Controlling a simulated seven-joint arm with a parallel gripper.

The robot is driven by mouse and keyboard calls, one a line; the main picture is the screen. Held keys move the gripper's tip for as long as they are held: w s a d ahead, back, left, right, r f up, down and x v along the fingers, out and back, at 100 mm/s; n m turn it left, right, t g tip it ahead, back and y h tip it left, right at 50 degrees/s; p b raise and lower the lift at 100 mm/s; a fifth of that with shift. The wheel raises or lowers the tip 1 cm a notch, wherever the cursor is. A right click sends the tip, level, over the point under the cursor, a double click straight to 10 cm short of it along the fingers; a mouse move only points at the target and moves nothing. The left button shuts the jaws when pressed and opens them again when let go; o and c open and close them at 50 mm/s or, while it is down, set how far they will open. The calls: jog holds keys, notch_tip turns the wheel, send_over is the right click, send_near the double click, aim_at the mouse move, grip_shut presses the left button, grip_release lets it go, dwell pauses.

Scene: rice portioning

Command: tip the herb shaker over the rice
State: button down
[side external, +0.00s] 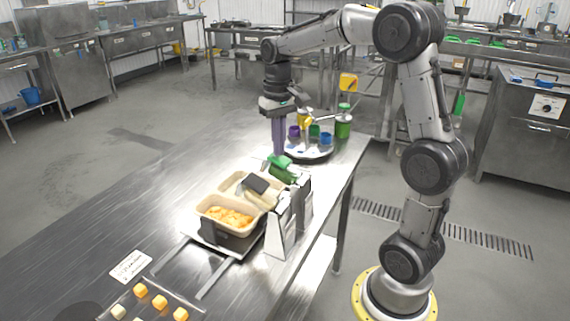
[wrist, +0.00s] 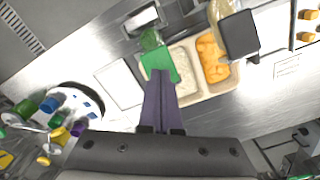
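The green herb shaker (side external: 284,171) is at my fingertips, beside the far end of the food tray (side external: 206,234). My gripper (side external: 279,153) points down with its fingers close together and appears shut on the shaker. In the wrist view the fingertips (wrist: 160,76) meet the green shaker body (wrist: 158,61), which looks tilted. The pale rice (wrist: 187,70) fills one tray compartment, right next to the shaker in that view. Whether herbs are falling cannot be seen.
Orange food (side external: 228,216) fills the other compartment, with a dark square piece (side external: 257,183) over the tray. White stands (side external: 280,228) stand along its right side. A round tray (side external: 312,153) with colourful containers is behind. Orange cubes (side external: 159,301) lie at the front; the left tabletop is clear.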

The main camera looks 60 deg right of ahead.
aim_at(273, 157)
jog(key=shift+f, duration=0.25)
jog(key=shift+f, duration=0.15)
jog(key=shift+w+f, duration=0.3)
jog(key=shift+f, duration=0.45)
jog(key=shift+w+f, duration=0.25)
jog(key=shift+f, duration=0.55)
jog(key=shift+w+f, duration=0.3)
jog(key=shift+f, duration=0.45)
jog(key=shift+r, duration=0.1)
jog(key=shift+s+r, duration=0.3)
jog(key=shift+r, duration=0.7)
jog(key=shift+s+r, duration=0.25)
jog(key=shift+r, duration=0.75)
jog(key=shift+s+r, duration=0.3)
jog(key=shift+r, duration=0.7)
